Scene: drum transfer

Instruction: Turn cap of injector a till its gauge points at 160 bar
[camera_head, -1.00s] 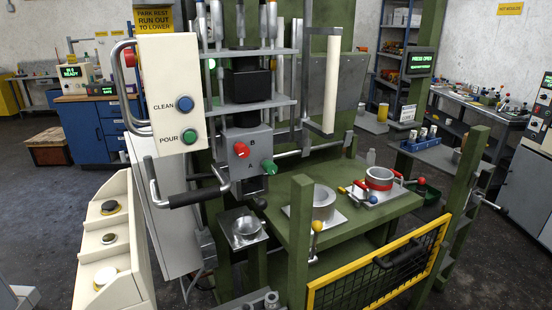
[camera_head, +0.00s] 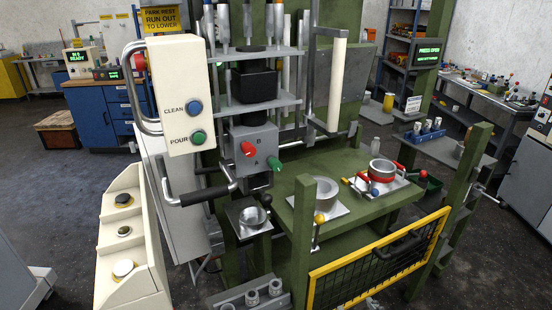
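A grey block (camera_head: 254,142) on the green press carries the letters B and A. A red knob (camera_head: 248,149) sits beside the B and a green knob (camera_head: 273,164) sits by the A. I cannot tell whether either is the cap of injector a. No gauge or bar scale can be read in this view. Neither of my grippers is in view.
A cream panel (camera_head: 179,75) with blue and green buttons hangs left of the block, with a black-gripped handle (camera_head: 208,195) below. A yellow-framed mesh gate (camera_head: 380,262) closes the front.

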